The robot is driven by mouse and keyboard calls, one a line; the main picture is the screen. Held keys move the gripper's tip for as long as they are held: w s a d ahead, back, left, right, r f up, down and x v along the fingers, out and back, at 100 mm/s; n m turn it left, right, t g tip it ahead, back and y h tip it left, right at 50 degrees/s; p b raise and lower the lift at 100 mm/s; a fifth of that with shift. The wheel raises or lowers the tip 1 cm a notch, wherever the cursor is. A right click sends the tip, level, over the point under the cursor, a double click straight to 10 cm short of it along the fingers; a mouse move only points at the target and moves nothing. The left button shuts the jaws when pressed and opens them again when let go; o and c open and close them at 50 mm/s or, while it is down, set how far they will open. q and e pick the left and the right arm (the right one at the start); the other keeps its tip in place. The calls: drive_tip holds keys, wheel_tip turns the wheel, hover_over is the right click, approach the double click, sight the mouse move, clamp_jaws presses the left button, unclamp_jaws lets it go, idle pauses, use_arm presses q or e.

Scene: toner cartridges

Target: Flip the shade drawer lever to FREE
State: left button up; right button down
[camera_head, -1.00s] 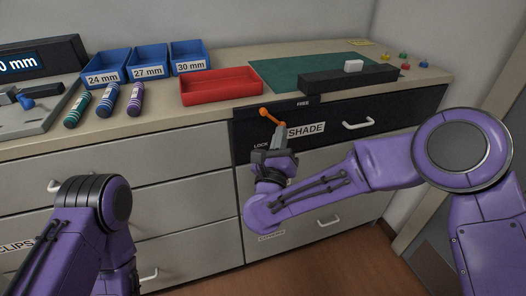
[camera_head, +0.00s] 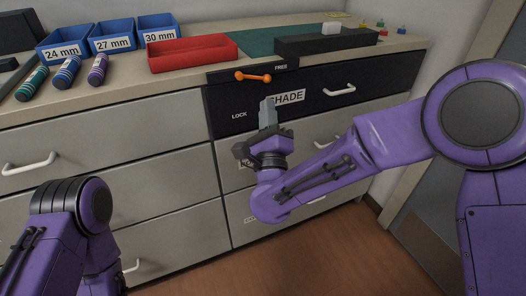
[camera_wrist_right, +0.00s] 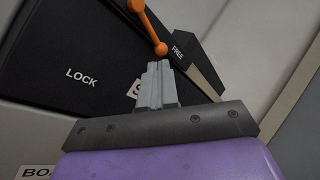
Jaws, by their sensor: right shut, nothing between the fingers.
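The orange lever (camera_head: 253,77) is on the black shade drawer front (camera_head: 225,100), under the counter edge. Its right ball end points toward the FREE label (camera_head: 281,67), away from the LOCK label (camera_head: 239,115) below. In the right wrist view, the lever (camera_wrist_right: 150,28) slants down to a ball close beside FREE (camera_wrist_right: 178,52). My right gripper (camera_head: 268,102) is shut and empty, pointing up just below the lever, in front of the SHADE label. A gap shows between its fingertips and the lever in the head view. My left gripper is out of view; only my left arm shows.
On the counter stand a red tray (camera_head: 193,66), blue bins (camera_head: 110,48), several striped cartridges (camera_head: 67,72) and a black bar (camera_head: 325,48) with a white block. Drawer handles (camera_head: 338,91) stick out. The floor before the cabinet is clear.

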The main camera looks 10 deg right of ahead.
drive_tip(key=b+v, duration=0.1)
drive_tip(key=v, duration=0.8)
drive_tip(key=shift+s, duration=0.15)
